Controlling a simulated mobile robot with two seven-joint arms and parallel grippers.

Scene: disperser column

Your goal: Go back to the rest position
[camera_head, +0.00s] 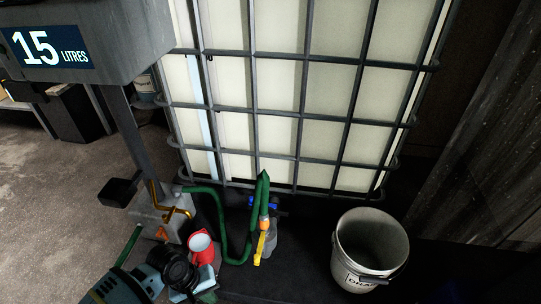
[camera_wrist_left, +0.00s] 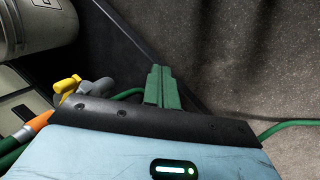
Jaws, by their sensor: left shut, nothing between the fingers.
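My left gripper (camera_head: 207,295) is low in the head view, below the red cup, with only a small part of it showing. In the left wrist view its green fingers (camera_wrist_left: 161,84) are together, with nothing visible between them. The fingers stand beyond the dark edge of the pale blue gripper body. My left arm (camera_head: 150,279) comes in from the lower left of the head view. My right gripper does not show in either view.
A green hose (camera_head: 222,225) runs to a yellow-handled valve (camera_head: 261,246) before the caged white tank (camera_head: 275,90). A white bucket (camera_head: 371,243) stands right. A 15 LITRES display (camera_head: 48,48) hangs upper left.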

